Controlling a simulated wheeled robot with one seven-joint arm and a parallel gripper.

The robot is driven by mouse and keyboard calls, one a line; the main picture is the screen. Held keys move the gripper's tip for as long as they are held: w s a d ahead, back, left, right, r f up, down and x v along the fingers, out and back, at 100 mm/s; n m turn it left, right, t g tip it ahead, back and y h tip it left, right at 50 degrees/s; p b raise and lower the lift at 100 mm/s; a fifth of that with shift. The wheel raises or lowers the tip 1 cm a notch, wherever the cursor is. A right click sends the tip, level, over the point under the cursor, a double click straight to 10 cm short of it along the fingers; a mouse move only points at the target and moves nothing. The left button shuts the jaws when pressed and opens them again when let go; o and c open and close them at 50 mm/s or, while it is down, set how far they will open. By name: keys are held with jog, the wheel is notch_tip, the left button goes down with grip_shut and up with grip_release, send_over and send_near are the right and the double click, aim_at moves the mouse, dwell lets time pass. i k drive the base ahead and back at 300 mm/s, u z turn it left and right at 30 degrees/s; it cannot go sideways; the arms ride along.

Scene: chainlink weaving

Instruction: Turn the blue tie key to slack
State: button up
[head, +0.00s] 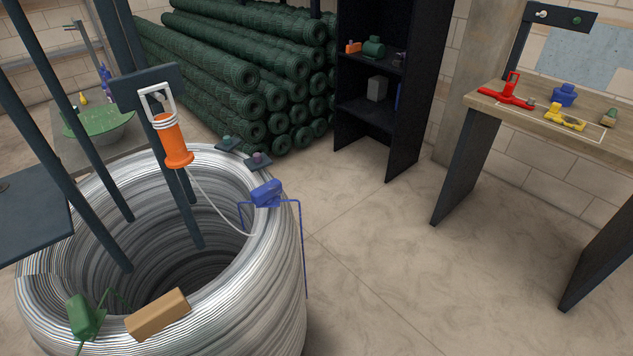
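A blue tie key (266,193) sits on the right rim of a large coil of silvery wire (285,262). Thin blue legs run down from it, one over the coil's outer side and one inside. Its body is tilted slightly, higher at the right. A similar green tie (82,314) sits on the coil's near left rim. I cannot tell which setting the blue key is at. My gripper is not in view.
An orange handle (172,142) hangs over the coil, with a pale cable. A tan block (158,314) lies on the near rim. Dark posts stand inside the coil. A workbench (540,115) with coloured tools stands right, dark shelves (405,90) behind. The floor between is clear.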

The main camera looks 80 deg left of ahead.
aim_at(264, 194)
jog(key=i, duration=1.9)
jog(key=u, duration=3.95)
jog(key=i, duration=1.05)
